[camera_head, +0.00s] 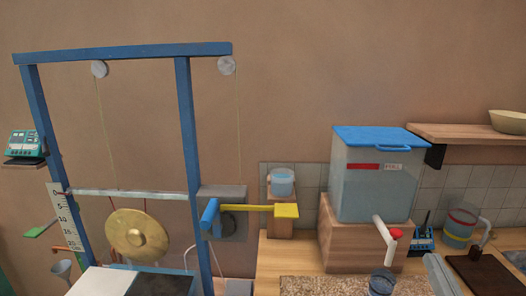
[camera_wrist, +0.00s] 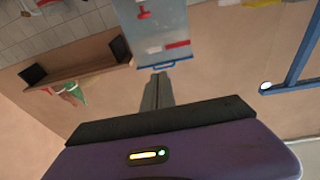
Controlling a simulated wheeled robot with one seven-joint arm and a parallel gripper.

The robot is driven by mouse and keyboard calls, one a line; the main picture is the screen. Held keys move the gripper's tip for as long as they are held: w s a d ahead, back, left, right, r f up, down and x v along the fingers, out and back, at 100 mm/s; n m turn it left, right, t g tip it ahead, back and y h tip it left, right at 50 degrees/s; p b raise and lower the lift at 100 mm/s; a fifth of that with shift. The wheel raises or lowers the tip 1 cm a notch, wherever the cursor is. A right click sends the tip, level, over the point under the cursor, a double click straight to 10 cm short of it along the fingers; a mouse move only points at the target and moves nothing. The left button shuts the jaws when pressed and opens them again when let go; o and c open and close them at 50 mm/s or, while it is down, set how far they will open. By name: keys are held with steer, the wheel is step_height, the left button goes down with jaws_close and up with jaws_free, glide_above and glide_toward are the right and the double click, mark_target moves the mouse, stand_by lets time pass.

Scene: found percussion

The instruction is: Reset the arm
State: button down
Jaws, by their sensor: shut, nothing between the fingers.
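My gripper (camera_wrist: 158,92) shows in the wrist view, with its two grey fingers together and nothing between them. It is in front of the water tank and the bare wall, and I see no contact with anything. The wrist view is upside down, so the tank (camera_wrist: 157,30) hangs from its top edge with the blue lid lowest. In the head view the tank (camera_head: 372,185) stands on a wooden block, lid closed.
A blue frame (camera_head: 188,150) with pulleys and a brass gong (camera_head: 137,234) stands at left. A yellow lever (camera_head: 286,210) sticks out beside it. A wooden shelf (camera_head: 465,132) with a bowl (camera_head: 508,121) is at right. A cup (camera_head: 382,281) stands below the tap.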

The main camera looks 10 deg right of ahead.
steer(key=s+a+f+n+g+y, duration=0.1)
steer(key=s+a+f+y, duration=0.1)
steer(key=s+a+f, duration=0.3)
steer(key=s+a+f+n+g+y, duration=0.1)
steer(key=s+a+f, duration=0.5)
steer(key=s, duration=0.6)
steer(key=s+a+f+n+g+y, duration=0.1)
steer(key=s+a+f+n+y, duration=0.1)
steer(key=s+a+f+y, duration=0.2)
steer(key=s+a+f, duration=0.2)
steer(key=s, duration=0.2)
steer(key=shift+s+a+f+n+g, duration=0.25)
steer(key=shift+s+f+n+g, duration=0.05)
steer(key=shift+s+f+g, duration=0.1)
